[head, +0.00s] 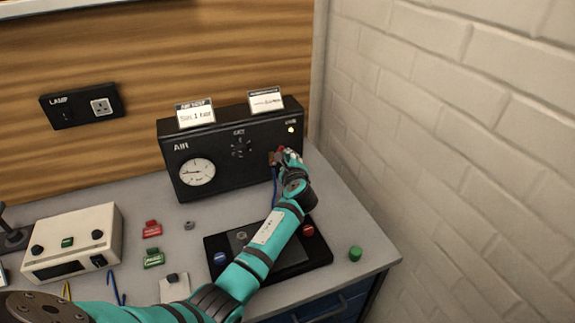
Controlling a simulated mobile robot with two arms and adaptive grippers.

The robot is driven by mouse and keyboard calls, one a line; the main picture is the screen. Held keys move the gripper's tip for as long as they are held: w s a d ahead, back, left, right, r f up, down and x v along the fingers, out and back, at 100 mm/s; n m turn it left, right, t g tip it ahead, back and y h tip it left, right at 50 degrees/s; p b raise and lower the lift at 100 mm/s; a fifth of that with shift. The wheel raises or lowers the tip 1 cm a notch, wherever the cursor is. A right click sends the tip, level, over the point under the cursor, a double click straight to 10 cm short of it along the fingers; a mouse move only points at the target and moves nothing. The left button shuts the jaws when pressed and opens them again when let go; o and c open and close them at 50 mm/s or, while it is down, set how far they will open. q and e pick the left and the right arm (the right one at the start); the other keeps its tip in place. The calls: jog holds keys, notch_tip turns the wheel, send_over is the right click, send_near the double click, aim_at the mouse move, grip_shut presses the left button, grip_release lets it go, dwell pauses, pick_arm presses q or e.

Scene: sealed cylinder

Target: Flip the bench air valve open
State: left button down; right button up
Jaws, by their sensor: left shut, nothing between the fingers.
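The black air panel (222,161) stands at the back of the bench, marked AIR, with a round white gauge (197,172) and a central dial (241,148). A small red part (281,151), which looks like the valve lever, shows at the panel's right side. My left gripper (285,154) is shut, with nothing between its fingers, right at this red part. The gripper covers most of the valve, so its position and any contact are hard to tell. My right gripper is not in view.
A black tray (216,262) with blue and red knobs lies under my left arm. A green knob (355,253) sits near the right edge. A cream box (75,243) and red and green blocks (152,229) stand at left. A brick wall (440,130) bounds the right.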

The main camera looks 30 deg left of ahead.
pick_arm(q)
jog(key=shift+s+a+r+n+t, duration=0.15)
jog(key=shift+a+r+n+t, duration=0.15)
jog(key=shift+r+n, duration=0.25)
jog(key=v, duration=1.2)
